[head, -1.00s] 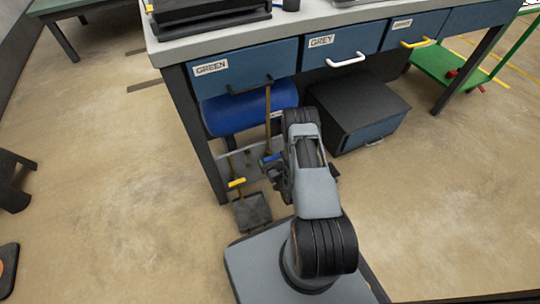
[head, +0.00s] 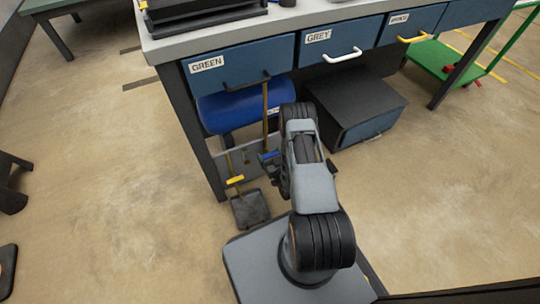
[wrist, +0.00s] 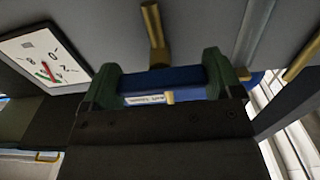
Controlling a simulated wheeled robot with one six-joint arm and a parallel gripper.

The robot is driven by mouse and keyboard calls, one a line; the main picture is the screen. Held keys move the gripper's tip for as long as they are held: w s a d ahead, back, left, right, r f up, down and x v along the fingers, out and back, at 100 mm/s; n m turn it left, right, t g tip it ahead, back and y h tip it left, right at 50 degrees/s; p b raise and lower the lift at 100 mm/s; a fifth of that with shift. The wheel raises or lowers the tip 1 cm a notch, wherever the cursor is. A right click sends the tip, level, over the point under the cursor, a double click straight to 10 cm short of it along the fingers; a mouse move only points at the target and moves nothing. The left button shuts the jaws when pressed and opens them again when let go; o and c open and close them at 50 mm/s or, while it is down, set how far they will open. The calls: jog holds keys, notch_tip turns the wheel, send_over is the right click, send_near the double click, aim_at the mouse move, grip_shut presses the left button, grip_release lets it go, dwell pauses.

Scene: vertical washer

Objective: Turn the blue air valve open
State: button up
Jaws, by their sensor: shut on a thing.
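The blue air valve handle (wrist: 162,77) lies crosswise between the two dark green fingers of my gripper (wrist: 160,86) in the wrist view. My gripper is shut on it, with a finger at each end of the handle. A brass pipe (wrist: 153,28) comes down just behind the handle. In the head view the blue handle (head: 269,156) is a small patch at the front of my gripper (head: 268,163), under the bench. My arm hides part of the valve there.
A gauge (wrist: 45,56) with a red needle is at the left in the wrist view. A yellow handle (head: 235,180) sits left of my gripper in the head view. A blue tank (head: 245,104) and the GREEN drawer (head: 235,76) are above. A dark cabinet (head: 355,98) stands to the right.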

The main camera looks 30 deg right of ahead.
jog(key=shift+n, duration=0.3)
jog(key=n, duration=0.8)
jog(key=shift+n+b, duration=0.3)
jog(key=n, duration=0.4)
jog(key=shift+n+b, duration=0.3)
jog(key=shift+n, duration=2.2)
jog(key=o, duration=0.7)
jog(key=shift+o, duration=0.2)
